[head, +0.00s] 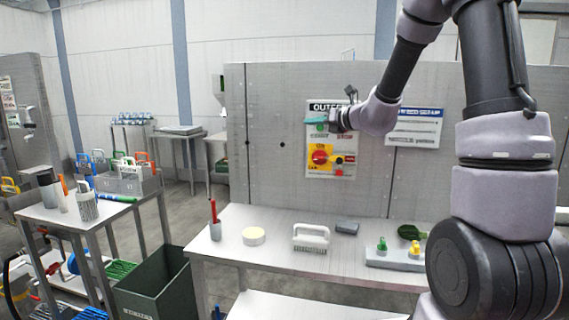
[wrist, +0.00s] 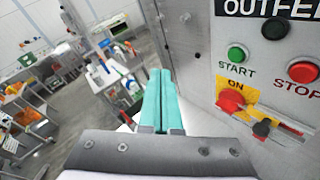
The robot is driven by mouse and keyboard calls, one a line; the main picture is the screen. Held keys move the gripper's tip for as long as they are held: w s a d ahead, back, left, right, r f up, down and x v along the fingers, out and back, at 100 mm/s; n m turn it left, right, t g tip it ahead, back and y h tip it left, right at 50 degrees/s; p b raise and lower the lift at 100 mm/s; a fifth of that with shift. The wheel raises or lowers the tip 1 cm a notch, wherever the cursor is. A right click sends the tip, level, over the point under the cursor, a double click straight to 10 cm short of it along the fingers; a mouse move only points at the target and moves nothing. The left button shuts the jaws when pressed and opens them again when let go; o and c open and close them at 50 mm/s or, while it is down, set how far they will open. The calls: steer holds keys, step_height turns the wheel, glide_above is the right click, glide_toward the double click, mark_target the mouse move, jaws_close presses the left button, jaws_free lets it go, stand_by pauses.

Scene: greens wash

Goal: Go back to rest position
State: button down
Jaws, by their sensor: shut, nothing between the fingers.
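My gripper (head: 318,121) is raised in front of the grey control panel (head: 331,165) in the head view. In the wrist view its two teal fingers (wrist: 161,100) are together with nothing between them. The panel shows a green START button (wrist: 236,54), a red STOP button (wrist: 303,71) and a red rotary knob (wrist: 230,101) on a yellow plate marked ON. The fingers are to the left of these controls and appear apart from them. In the head view the gripper partly covers the upper part of the panel.
Below the panel, a bench (head: 275,262) holds a white brush (head: 311,238), a round yellowish block (head: 253,236), a grey block (head: 347,228) and a red-handled tool in a cup (head: 214,222). A green bin (head: 156,290) stands left of the bench, beside a cart (head: 75,214).

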steer(key=s+a+r+n+g, duration=0.2)
steer(key=s+n+g, duration=0.1)
steer(key=s+n, duration=0.55)
steer(key=s+a+r+n+g, duration=0.2)
steer(key=s+r+n+g, duration=0.1)
steer(key=s+n, duration=0.55)
steer(key=s+d+f+n+h, duration=0.1)
steer(key=s+d+n+h, duration=0.6)
steer(key=s+d+n, duration=0.5)
steer(key=s, duration=0.4)
steer(key=shift+s+d+f+h, duration=0.3)
steer(key=shift+d+h, duration=0.1)
